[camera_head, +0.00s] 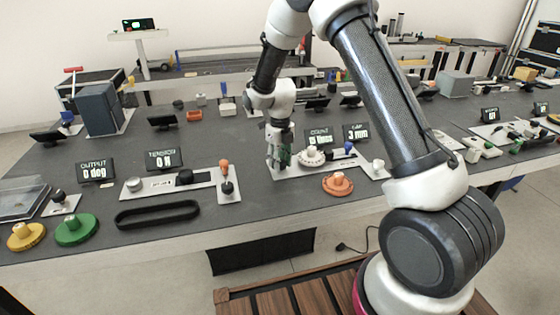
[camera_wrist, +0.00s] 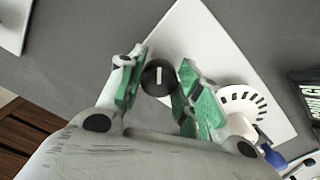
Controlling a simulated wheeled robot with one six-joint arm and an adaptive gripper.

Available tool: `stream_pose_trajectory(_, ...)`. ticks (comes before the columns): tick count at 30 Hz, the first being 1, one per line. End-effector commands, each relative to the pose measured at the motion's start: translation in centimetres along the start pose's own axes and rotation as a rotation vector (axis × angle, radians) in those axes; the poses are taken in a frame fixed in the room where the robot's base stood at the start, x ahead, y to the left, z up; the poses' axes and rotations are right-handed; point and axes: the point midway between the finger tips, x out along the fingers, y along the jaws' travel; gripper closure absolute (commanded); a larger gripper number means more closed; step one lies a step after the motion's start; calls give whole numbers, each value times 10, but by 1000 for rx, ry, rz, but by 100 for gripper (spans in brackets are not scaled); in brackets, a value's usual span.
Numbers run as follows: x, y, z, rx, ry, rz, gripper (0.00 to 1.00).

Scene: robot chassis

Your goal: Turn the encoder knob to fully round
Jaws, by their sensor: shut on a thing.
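The encoder knob (camera_wrist: 158,75) is black and round with a white line on its top, and it stands on a white base plate (camera_wrist: 190,35). In the wrist view my gripper (camera_wrist: 158,86) has its green-padded fingers on either side of the knob, shut on it. In the head view my gripper (camera_head: 282,157) points down at the left end of the plate and hides the knob. A white slotted disc (camera_wrist: 243,103) sits to the right on the same plate; it also shows in the head view (camera_head: 311,156).
A count display (camera_head: 320,137) and a gap display (camera_head: 356,132) reading 3 mm stand behind the plate. An orange knob (camera_head: 337,184) lies in front. To the left are a plate with an orange-topped lever (camera_head: 226,176) and a black belt loop (camera_head: 157,214).

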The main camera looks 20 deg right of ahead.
Motion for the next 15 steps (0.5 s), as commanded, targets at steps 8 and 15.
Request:
stream_pose_trajectory(8,-1,-1,1,0,-4,-1,90)
stream_pose_trajectory(15,-1,0,1,0,-2,-1,44)
